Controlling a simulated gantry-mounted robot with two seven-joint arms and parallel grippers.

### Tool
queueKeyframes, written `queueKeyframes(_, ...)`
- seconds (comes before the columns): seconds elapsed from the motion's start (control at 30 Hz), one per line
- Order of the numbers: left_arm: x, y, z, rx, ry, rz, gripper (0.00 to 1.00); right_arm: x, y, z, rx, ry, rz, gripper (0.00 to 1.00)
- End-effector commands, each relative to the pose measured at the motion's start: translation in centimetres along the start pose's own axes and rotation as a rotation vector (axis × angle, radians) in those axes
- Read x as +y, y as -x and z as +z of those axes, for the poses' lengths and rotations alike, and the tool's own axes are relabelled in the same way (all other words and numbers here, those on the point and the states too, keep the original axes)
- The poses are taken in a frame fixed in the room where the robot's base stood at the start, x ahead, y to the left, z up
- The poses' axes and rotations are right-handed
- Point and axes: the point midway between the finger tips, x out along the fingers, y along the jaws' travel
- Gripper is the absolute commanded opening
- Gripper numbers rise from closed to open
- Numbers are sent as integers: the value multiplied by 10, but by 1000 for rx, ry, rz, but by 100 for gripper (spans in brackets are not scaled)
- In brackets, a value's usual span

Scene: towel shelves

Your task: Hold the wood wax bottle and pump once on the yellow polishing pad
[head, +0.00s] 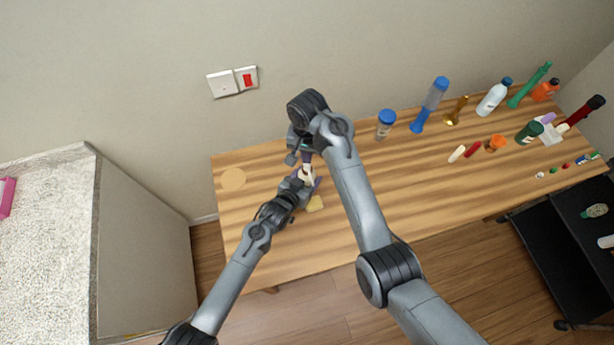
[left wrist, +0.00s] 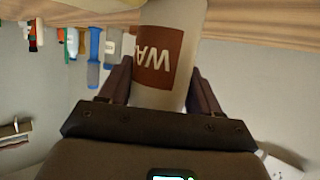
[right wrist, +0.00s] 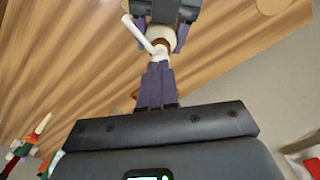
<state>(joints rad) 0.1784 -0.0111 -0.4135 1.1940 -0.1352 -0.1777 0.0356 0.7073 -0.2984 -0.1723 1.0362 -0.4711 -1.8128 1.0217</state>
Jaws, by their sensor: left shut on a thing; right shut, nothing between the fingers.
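The wood wax bottle (left wrist: 188,35) is pale with a brown label; its lettering is upside down in the left wrist view. My left gripper (left wrist: 158,75) is shut around its body. In the head view the bottle (head: 307,178) is small and partly hidden by my grippers. Its white pump nozzle (right wrist: 141,34) shows in the right wrist view. My right gripper (right wrist: 158,68) is shut and empty, its fingertips at the pump top; I cannot tell whether they press it.
A round tan disc (head: 233,179) lies on the wooden table (head: 400,190) to the left. A blue-capped jar (head: 385,124), a blue bottle (head: 431,104) and several other bottles stand to the right. The front middle of the table is clear.

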Motion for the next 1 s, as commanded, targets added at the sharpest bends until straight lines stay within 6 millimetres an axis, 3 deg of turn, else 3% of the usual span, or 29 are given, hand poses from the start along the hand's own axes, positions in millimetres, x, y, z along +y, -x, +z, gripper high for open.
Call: queueKeyframes(1.0, 0, 0, 1, -1, 0, 1, 26, 0, -30, 0, -2, 0, 0, 0)
